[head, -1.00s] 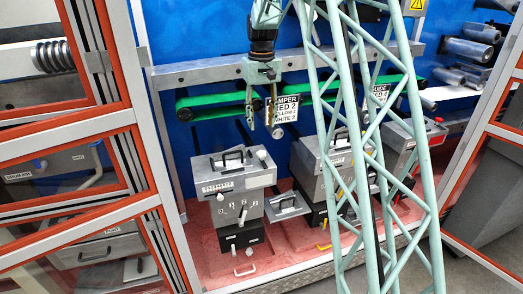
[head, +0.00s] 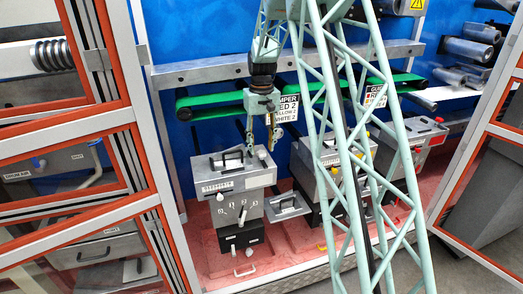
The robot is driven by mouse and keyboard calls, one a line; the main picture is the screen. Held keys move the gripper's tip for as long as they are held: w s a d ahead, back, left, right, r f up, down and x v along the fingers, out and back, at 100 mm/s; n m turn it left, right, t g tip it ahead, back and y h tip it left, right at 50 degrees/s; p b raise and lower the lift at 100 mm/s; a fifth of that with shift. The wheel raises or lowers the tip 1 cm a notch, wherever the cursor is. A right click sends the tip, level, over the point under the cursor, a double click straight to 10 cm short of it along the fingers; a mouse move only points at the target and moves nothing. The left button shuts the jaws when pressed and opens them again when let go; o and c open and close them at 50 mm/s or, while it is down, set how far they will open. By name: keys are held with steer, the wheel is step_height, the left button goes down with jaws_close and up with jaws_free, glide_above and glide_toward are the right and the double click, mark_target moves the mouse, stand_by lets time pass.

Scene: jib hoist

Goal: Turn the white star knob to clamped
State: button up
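A grey box unit (head: 208,176) stands on the red floor with a black handle on its top. A small white knob (head: 262,154) sits at the right of its top face. Another small white knob (head: 220,197) is on its front; I cannot tell at this size which one is star-shaped, or its clamp setting. My gripper (head: 261,148) points down, its two fingers apart and empty. It is just above the back right of the box, with the fingertips close around or in front of the top knob; contact cannot be told.
My pale green lattice arm hides part of the middle and right boxes (head: 384,152). A grey rail (head: 200,74) and green belt (head: 212,101) run behind the gripper. A hanging sign (head: 288,108) is close to its right. A small grey tray (head: 284,206) juts out beside the box.

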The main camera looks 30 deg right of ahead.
steer(key=shift+f, duration=0.8)
steer(key=c, duration=0.9)
